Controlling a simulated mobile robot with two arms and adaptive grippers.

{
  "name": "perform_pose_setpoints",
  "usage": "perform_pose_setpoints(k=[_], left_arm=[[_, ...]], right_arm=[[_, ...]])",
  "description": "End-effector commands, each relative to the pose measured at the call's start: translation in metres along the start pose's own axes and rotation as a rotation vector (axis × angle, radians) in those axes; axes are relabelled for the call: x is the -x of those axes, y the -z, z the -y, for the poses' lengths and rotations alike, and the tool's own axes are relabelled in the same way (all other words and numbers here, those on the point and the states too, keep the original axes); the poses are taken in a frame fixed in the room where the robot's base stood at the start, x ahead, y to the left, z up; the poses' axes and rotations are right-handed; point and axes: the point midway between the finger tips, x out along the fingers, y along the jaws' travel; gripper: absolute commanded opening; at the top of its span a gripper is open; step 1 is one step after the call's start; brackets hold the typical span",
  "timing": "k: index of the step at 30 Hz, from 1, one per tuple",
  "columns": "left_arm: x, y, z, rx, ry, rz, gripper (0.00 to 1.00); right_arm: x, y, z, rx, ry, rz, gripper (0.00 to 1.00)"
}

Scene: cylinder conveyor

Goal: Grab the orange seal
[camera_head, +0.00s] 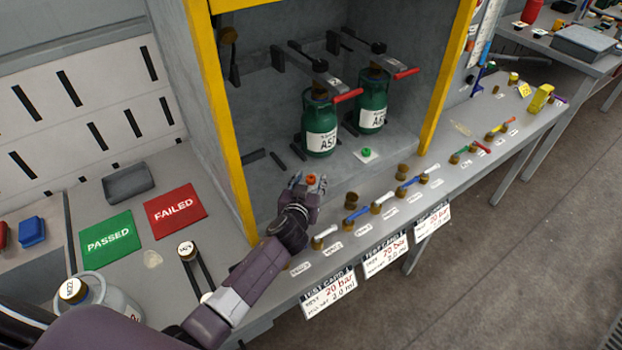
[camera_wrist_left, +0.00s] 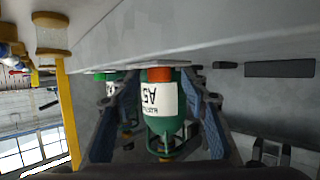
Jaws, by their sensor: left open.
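The orange seal (camera_head: 311,180) is a small orange ring-like piece on the bench, in front of the two green cylinders. My left gripper (camera_head: 308,188) reaches it from the front left and is open, with its fingers at either side of the seal. In the left wrist view, which is turned upside down, the orange seal (camera_wrist_left: 159,74) sits between the two spread fingertips of my left gripper (camera_wrist_left: 158,86). I cannot tell whether the fingers touch it. My right gripper is not in view.
Green cylinders (camera_head: 321,126) (camera_head: 372,100) stand behind in the yellow-framed bay. A green seal (camera_head: 366,153) lies on a white pad to the right. Several brass fittings and coloured tools line the front edge. A red FAILED mat (camera_head: 175,211) and green PASSED mat (camera_head: 110,239) lie left.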

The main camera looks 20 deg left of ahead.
Motion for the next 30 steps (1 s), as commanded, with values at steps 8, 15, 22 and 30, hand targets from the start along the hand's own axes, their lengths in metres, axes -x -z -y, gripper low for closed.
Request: perform_pose_setpoints(k=[8,15,22,30], left_arm=[[-0.0002,-0.0005,-0.0004,0.000,-0.001,0.000,0.35],[0.0000,-0.0005,-0.0004,0.000,-0.001,0.000,0.11],[0.0000,-0.0005,-0.0003,0.000,-0.001,0.000,0.10],[0.0027,0.0084,-0.0001,0.001,-0.001,-0.002,0.10]], right_arm=[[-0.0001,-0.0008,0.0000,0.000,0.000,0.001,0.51],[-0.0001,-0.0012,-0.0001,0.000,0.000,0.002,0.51],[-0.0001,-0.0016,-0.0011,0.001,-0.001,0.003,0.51],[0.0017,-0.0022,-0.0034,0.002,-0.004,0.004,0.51]])
